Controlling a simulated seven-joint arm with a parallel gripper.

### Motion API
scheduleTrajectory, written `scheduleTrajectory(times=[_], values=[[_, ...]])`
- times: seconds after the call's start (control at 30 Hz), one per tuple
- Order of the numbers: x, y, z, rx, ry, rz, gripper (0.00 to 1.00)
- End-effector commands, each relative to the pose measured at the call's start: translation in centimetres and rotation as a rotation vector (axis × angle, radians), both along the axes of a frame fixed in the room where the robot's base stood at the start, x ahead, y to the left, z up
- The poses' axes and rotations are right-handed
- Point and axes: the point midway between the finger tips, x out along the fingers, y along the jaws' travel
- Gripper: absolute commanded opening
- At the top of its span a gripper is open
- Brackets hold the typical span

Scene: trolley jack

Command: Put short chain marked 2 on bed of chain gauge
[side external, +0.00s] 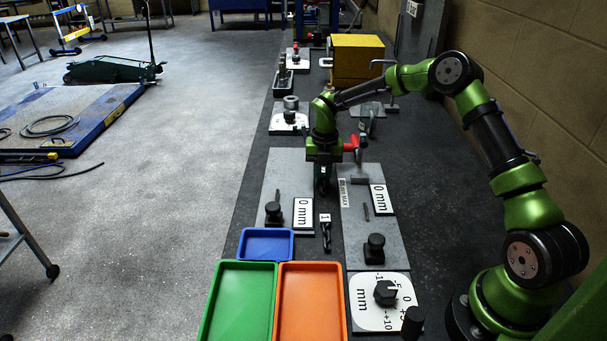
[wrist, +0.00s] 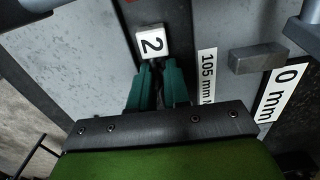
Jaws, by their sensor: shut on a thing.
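In the wrist view, my gripper (wrist: 158,68) is shut on the short chain at its white tag marked 2 (wrist: 152,42), which shows just beyond the fingertips. The chain's links are mostly hidden. In the side view, my gripper (side external: 322,188) is low, between two grey plates. The right plate, which looks like the chain gauge (side external: 386,222), carries a "105 mm MAX" label, a grey block, a 0 mm card and a black knob. In the wrist view, the gauge (wrist: 232,30) lies right of the tag.
A dark chain tagged 1 (side external: 326,232) lies between the plates. The left plate (side external: 275,185) has its own 0 mm card and knob. Blue (side external: 265,231), green (side external: 212,320) and orange (side external: 340,305) trays stand in front. A red-handled clamp (side external: 352,143) rises just beside my gripper.

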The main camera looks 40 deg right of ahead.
Motion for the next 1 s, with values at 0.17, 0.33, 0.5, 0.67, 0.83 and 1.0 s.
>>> scheduleTrajectory(times=[0.17, 0.33, 0.5, 0.67, 0.83, 1.0], values=[[0.0, 0.0, -0.5, 0.0, 0.0, 0.0, 0.0], [0.0, 0.0, -0.4, 0.0, 0.0, 0.0, 0.42], [0.1, 0.1, -0.4, 0.001, -0.002, 0.001, 0.42], [0.1, 0.1, -0.3, 0.003, -0.005, 0.001, 0.42], [0.3, 0.1, 2.6, 0.0, -0.01, 0.002, 0.42], [0.3, -0.2, 6.8, -0.002, -0.008, 0.001, 0.42]])
